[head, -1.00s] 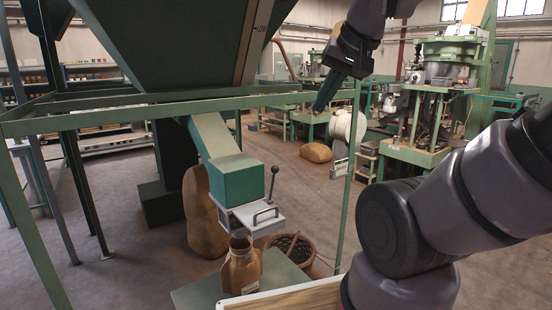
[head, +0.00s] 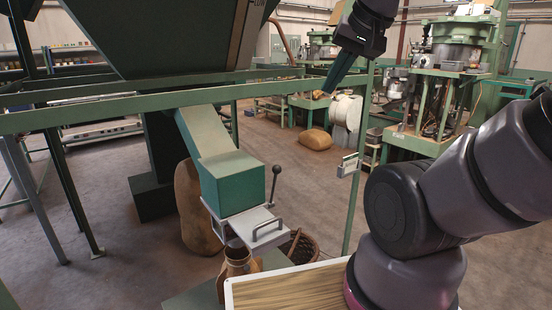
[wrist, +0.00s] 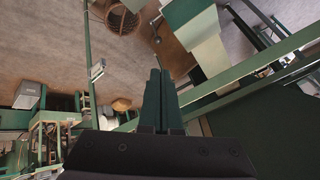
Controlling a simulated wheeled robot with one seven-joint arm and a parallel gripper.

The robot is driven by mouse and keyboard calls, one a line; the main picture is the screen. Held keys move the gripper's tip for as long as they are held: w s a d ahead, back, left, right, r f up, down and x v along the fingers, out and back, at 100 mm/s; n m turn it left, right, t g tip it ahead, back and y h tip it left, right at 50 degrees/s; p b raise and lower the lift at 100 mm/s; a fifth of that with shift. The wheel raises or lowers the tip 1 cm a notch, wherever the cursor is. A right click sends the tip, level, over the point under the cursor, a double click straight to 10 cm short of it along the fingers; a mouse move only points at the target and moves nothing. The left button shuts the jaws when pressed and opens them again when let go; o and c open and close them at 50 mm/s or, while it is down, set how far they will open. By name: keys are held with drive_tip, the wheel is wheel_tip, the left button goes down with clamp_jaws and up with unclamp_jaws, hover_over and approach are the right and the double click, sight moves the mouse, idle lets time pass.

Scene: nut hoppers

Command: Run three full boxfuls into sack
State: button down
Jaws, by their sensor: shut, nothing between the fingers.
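A green measuring box (head: 230,182) hangs on a sloping chute (head: 203,132) under the big green hopper (head: 165,38). Below it is a pale slide plate with a handle (head: 256,229), and a black-knobbed lever (head: 275,181) stands beside it. The brown open-mouthed sack (head: 237,263) is under the plate, its lower part hidden. I cannot tell how full it is or whether the slide is open. My gripper (head: 322,97) is shut and empty, well above and right of the box. The wrist view shows its closed fingers (wrist: 160,75), apart from everything.
A green frame rail (head: 130,115) and post (head: 357,180) stand between my gripper and the box area. A wicker basket (head: 303,246) is behind the sack. Green machines (head: 445,85) fill the back right.

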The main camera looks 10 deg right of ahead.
drive_tip(key=w+a+f+n+h, duration=0.15)
drive_tip(key=w+f, duration=0.25)
drive_tip(key=w, duration=0.4)
drive_tip(key=w+d+f+n+g, duration=0.1)
drive_tip(key=w+f+n, duration=0.1)
drive_tip(key=w+f, duration=0.4)
drive_tip(key=w+a+f+n, duration=0.1)
drive_tip(key=w+f, duration=0.2)
drive_tip(key=w, duration=0.6)
drive_tip(key=w+a+f+n+y, duration=0.1)
drive_tip(key=w+a+f, duration=0.1)
drive_tip(key=w+f, duration=0.45)
drive_tip(key=w+a+f+n, duration=0.1)
drive_tip(key=w+a+f, duration=0.2)
drive_tip(key=f, duration=0.7)
drive_tip(key=shift+s+d, duration=0.2)
drive_tip(key=shift+s, duration=0.45)
drive_tip(key=shift+s+d, duration=0.25)
drive_tip(key=shift+s, duration=0.4)
drive_tip(key=shift+s+d, duration=0.2)
drive_tip(key=shift+s, duration=0.45)
